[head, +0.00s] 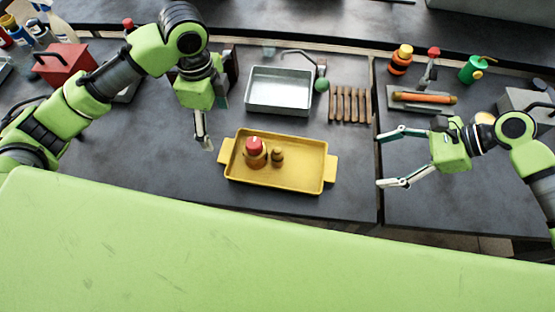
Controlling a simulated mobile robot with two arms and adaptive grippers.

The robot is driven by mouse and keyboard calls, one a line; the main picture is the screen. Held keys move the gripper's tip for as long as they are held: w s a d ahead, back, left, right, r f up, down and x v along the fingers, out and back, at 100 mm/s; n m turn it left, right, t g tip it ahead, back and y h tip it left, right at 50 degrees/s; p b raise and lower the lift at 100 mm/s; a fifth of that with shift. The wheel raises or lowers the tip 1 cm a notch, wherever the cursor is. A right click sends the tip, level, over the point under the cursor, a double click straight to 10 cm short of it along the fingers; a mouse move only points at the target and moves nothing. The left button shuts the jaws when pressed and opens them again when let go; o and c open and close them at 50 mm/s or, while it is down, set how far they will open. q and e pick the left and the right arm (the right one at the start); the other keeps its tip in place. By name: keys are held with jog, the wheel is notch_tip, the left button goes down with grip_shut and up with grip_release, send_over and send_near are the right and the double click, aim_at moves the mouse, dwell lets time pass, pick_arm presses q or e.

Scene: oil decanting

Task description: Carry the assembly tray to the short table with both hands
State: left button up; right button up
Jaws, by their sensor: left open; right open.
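The assembly tray (300,180) is a yellow rectangular tray with a tab handle at its left end and another at its right end. It rests flat on the dark table (150,165). A bottle with a red cap (255,153) and a smaller brown piece (277,157) stand in it. My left gripper (207,148) is open, empty and just left of the tray's left handle, apart from it. My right gripper (380,158) is open and empty, to the right of the tray's right handle, with its fingers pointing left. I cannot tell which surface is the short table.
A metal basin (280,90) and a brown slatted rack (350,104) are behind the tray. A red toolbox (62,65) stands at the back left. A seam separates the table surfaces.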

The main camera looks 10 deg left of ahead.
aim_at(225, 149)
pick_arm(q)
notch_tip(225, 149, down, 14)
jog(key=shift+w+r, duration=0.1)
pick_arm(e)
jog(key=x, duration=1.3)
jog(key=shift+w+a+f, duration=0.15)
jog(key=shift+a+f, duration=0.1)
pick_arm(q)
jog(key=c, duration=1.6)
pick_arm(e)
jog(key=c, duration=1.5)
pick_arm(q)
jog(key=shift+o, duration=0.2)
jog(key=shift+w+r, duration=0.1)
pick_arm(e)
jog(key=shift+r, duration=0.1)
